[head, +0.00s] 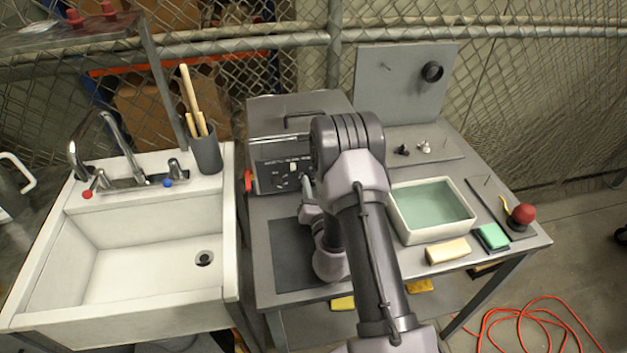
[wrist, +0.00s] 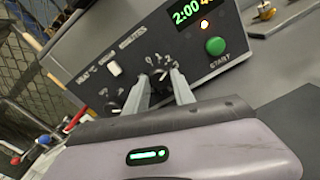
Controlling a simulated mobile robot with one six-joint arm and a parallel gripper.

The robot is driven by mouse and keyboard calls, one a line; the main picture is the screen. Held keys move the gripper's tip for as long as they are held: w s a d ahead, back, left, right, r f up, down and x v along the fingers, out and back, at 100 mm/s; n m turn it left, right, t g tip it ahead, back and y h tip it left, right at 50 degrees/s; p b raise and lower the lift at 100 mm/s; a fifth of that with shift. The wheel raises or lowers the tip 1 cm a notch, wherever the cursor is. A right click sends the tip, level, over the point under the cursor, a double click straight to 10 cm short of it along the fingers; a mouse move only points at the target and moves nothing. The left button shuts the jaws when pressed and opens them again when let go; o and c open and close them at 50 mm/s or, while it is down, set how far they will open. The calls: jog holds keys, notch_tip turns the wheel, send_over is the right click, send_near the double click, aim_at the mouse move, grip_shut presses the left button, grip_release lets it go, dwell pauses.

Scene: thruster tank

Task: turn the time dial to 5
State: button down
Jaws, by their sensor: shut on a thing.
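The grey appliance (head: 283,175) stands on the table left of my arm in the head view. Its dark front panel (wrist: 180,40) is tilted in the wrist view. My gripper (wrist: 161,80) is shut on the time dial (wrist: 157,73), one finger on each side. Numbers show around the dial's upper right, but its pointer is too small to read. The green display (wrist: 186,12) reads 2:00, with orange digits partly cut off beside it. A small lamp below it glows.
On the panel are a green START button (wrist: 215,46), a white switch (wrist: 114,68) and a second dial (wrist: 112,108). A sink (head: 130,245) stands left.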

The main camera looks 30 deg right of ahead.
jog(key=m+p, duration=0.2)
jog(key=m, duration=0.2)
jog(key=shift+r+p, duration=0.2)
jog(key=shift+p, duration=0.15)
jog(key=m+p, duration=0.1)
jog(key=m, duration=0.3)
jog(key=shift+p, duration=0.4)
jog(key=m+p, duration=0.1)
jog(key=m, duration=0.3)
jog(key=shift+f+y+p, duration=0.1)
jog(key=shift+y+p, duration=0.2)
jog(key=shift+p, duration=0.05)
jog(key=shift+m+p, duration=0.5)
jog(key=shift+m, duration=1.5)
jog(key=c, duration=1.1)
grip_release()
jog(key=shift+o, duration=0.2)
jog(key=shift+f, duration=0.1)
